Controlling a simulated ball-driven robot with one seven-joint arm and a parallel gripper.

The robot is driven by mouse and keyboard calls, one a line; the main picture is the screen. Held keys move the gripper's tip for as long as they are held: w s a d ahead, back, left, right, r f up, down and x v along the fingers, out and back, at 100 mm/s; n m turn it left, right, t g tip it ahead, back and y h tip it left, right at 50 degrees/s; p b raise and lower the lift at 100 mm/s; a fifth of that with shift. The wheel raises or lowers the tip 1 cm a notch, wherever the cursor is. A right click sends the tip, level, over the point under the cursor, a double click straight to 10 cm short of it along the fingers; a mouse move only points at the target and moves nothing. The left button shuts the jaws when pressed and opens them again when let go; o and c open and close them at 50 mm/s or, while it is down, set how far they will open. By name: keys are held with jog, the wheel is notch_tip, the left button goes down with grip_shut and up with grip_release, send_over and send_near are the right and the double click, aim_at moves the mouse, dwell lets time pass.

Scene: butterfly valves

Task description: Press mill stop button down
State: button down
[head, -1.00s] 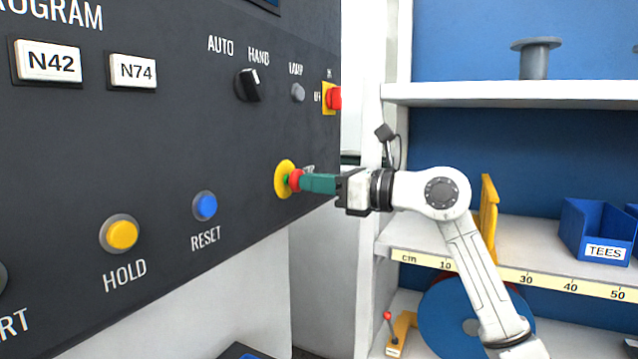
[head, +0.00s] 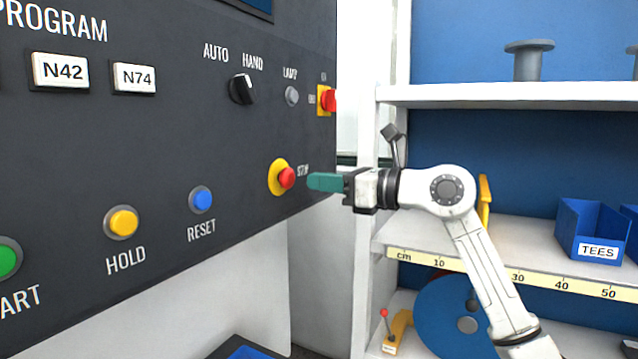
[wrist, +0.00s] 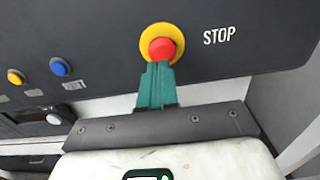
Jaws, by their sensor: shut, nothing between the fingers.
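The mill stop button is a red mushroom head (head: 287,177) on a yellow round collar (head: 275,176), on the dark control panel. In the wrist view the red stop button (wrist: 162,49) sits just beyond the fingertips, beside the white STOP label. My gripper (head: 311,181) has green fingers, shut and empty, pointing at the button from the right. In the head view a small gap shows between the fingertips and the red head. In the wrist view the fingertips (wrist: 158,66) overlap the lower edge of the button in the picture.
The dark panel (head: 160,130) also has a blue RESET button (head: 202,200), a yellow HOLD button (head: 123,222) and a red switch on a yellow plate (head: 328,100). White shelves (head: 480,95) with a blue TEES bin (head: 592,230) stand behind the arm.

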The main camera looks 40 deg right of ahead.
jog(key=b+v, duration=0.2)
jog(key=v, duration=0.7)
jog(key=shift+s+d, duration=0.25)
jog(key=shift+s, duration=0.05)
